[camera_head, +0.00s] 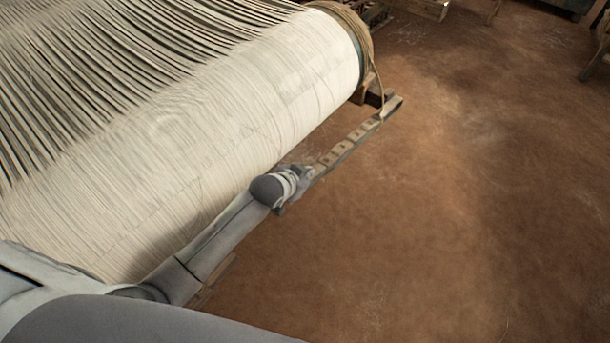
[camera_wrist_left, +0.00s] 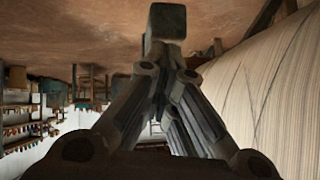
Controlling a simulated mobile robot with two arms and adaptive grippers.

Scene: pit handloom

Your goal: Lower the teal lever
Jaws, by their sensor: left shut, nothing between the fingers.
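I cannot make out a teal lever in either view. My left arm reaches in from the lower left in the head view, and its wrist is beside the right side of the large pale warp beam (camera_head: 285,85). The warp beam (camera_wrist_left: 275,90) also shows in that view, to the right of the fingers. My right gripper is not in view.
A wooden bar with notches (camera_head: 345,145) runs along the beam, just beyond my wrist. Rope (camera_head: 358,32) wraps the beam's far end. Bare brown floor (camera_head: 440,200) lies open to the right. Wooden pieces (camera_head: 420,8) stand at the top edge.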

